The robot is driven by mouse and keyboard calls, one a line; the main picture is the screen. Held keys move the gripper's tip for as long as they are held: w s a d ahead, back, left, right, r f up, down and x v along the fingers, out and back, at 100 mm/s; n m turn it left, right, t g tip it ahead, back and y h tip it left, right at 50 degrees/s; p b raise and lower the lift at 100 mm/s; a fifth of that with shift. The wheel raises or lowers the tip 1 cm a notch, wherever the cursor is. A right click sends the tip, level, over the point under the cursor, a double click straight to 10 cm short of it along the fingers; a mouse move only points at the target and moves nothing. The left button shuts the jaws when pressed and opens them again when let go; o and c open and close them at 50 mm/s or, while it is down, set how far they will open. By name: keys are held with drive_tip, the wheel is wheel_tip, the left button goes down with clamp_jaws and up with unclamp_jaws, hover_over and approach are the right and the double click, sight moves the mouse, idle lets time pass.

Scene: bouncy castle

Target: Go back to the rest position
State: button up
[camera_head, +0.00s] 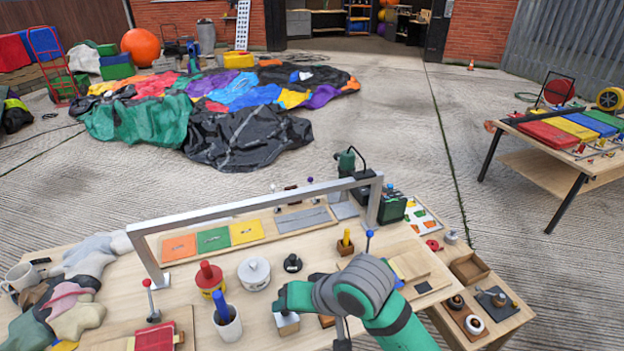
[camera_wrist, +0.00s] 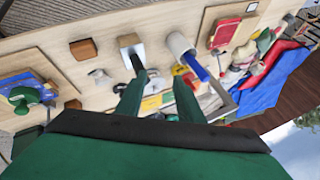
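My gripper (camera_head: 288,297) is at the end of my green and grey arm, over the front middle of the wooden workbench (camera_head: 215,262). In the wrist view my gripper (camera_wrist: 158,76) shows two green fingers spread apart with nothing held between them. A small wooden block with a metal top (camera_head: 287,322) is just below the gripper in the head view. In the wrist view this block (camera_wrist: 130,46) is by the tip of the left finger. I cannot tell whether they touch.
A white cup with a blue-handled tool (camera_head: 228,318) stands left of the gripper. A red-and-yellow pot (camera_head: 210,279) and a white lidded pot (camera_head: 254,272) are behind. A metal frame (camera_head: 250,205) spans the bench. Wooden trays (camera_head: 470,268) lie right. Concrete floor beyond is partly clear.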

drive_tip(key=w+a+r+m+t+y, duration=0.1)
drive_tip(key=w+a+r+t+y, duration=0.25)
drive_tip(key=a, duration=0.25)
drive_tip(key=w+a+r+m+t+y, duration=0.1)
drive_tip(key=w+a+r+t+y, duration=0.15)
drive_tip(key=a+r, duration=0.35)
drive_tip(key=s+d+f+m+t+h, duration=0.3)
drive_tip(key=s+d+f+m+h, duration=0.15)
drive_tip(key=s+f, duration=0.35)
drive_tip(key=s+d+f+m+t+h, duration=0.35)
drive_tip(key=s+f+h, duration=0.2)
drive_tip(key=f, duration=0.45)
drive_tip(key=s+d+f+n, duration=0.1)
drive_tip(key=s+d+n, duration=0.1)
drive_tip(key=s, duration=0.5)
drive_tip(key=s+d+f+n+g+h, duration=0.1)
drive_tip(key=s+d+f+n, duration=0.1)
drive_tip(key=s, duration=0.5)
drive_tip(key=s+d+f+n, duration=0.1)
drive_tip(key=s+d+n, duration=0.3)
drive_tip(key=s, duration=0.4)
drive_tip(key=shift+d+f+n+h, duration=0.15)
drive_tip(key=shift+f+n+h, duration=0.05)
drive_tip(key=shift+n+h, duration=0.25)
